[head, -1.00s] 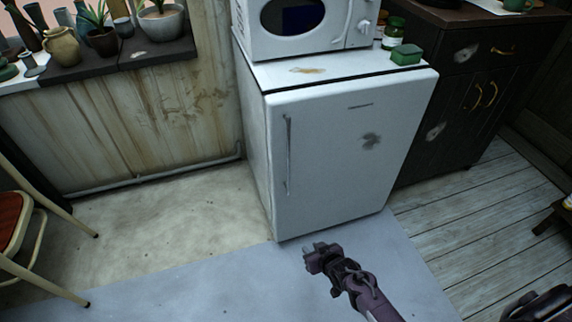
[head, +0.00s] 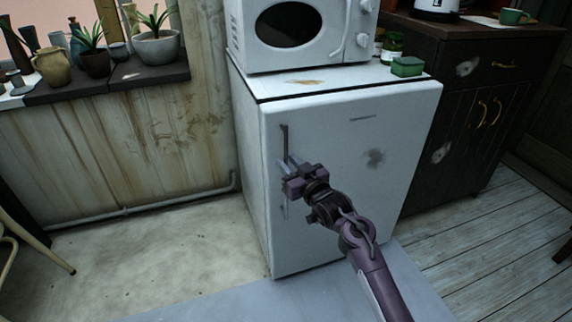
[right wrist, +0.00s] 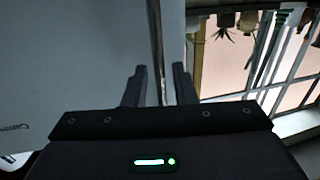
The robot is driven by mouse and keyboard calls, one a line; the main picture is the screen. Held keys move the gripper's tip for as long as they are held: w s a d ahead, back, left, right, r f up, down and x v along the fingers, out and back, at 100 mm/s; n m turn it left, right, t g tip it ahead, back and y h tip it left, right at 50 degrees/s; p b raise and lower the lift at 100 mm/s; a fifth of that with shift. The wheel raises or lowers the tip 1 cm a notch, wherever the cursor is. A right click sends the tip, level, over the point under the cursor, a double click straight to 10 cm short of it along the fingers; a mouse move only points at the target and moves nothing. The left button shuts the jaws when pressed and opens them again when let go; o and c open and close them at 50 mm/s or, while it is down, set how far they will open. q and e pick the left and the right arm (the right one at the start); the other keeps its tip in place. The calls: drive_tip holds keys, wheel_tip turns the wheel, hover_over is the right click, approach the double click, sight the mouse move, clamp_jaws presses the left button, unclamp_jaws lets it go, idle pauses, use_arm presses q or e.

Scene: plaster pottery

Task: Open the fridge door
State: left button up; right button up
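The white fridge (head: 340,190) stands against the wall, and its door looks shut. Its thin vertical handle (head: 285,138) runs along the door's left edge. My right gripper (head: 284,165) is at the middle of the handle, with its fingers pointing at the door's left side. In the right wrist view the two fingers (right wrist: 158,84) are apart, and the handle (right wrist: 155,38) shows between them. Whether either finger touches the handle cannot be told. The gripper hides part of the handle in the head view. My left gripper is not in view.
A white microwave (head: 300,30), a jar (head: 392,46) and a green box (head: 407,66) sit on the fridge. A dark cabinet (head: 460,110) stands to the right. Potted plants line the sill (head: 110,80) at left. The floor (head: 160,250) left of the fridge is clear.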

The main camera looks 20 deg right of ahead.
drive_tip(key=shift+x, duration=0.9)
clamp_jaws()
drive_tip(key=shift+s, duration=0.1)
